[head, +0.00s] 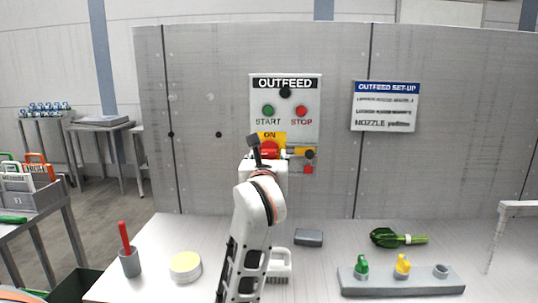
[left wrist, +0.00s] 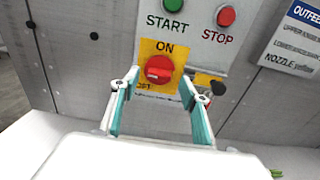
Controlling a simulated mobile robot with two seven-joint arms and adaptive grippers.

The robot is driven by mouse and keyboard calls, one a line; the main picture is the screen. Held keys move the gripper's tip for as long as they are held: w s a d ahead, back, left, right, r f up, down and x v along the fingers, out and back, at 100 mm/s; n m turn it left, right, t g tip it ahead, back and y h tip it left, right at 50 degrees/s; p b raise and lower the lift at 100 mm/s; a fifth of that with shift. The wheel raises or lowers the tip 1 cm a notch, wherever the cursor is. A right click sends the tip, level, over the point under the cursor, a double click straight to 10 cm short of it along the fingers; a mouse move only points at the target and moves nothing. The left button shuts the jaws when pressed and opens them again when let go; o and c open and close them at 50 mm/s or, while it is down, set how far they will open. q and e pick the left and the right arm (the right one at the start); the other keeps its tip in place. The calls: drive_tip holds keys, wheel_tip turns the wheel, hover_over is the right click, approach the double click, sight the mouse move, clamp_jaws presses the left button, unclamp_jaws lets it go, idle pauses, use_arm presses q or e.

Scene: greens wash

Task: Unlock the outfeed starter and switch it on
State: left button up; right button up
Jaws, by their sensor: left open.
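The OUTFEED starter panel (head: 311,118) is on the grey wall, with a green START button (head: 268,111) and a red STOP button (head: 301,111). Below them is a red rotary knob (left wrist: 159,69) on a yellow plate (left wrist: 178,50) marked ON above and OFF at lower left. The knob's grip looks roughly level in the left wrist view. Right of it sits a small yellow and black fitting (head: 309,153) with a red piece (head: 308,170) under it; its locking state is unclear. My left gripper (left wrist: 158,84) is open, fingers spread before the knob, apparently not gripping it. My right gripper is not in view.
A white OUTFEED SET-UP sign (head: 385,106) is right of the panel.

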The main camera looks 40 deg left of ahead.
sight(269, 152)
use_arm(q)
drive_tip(key=shift+x, duration=1.2)
drive_tip(key=shift+w+a, duration=0.3)
drive_tip(key=shift+w, duration=0.05)
drive_tip(key=c, duration=1.1)
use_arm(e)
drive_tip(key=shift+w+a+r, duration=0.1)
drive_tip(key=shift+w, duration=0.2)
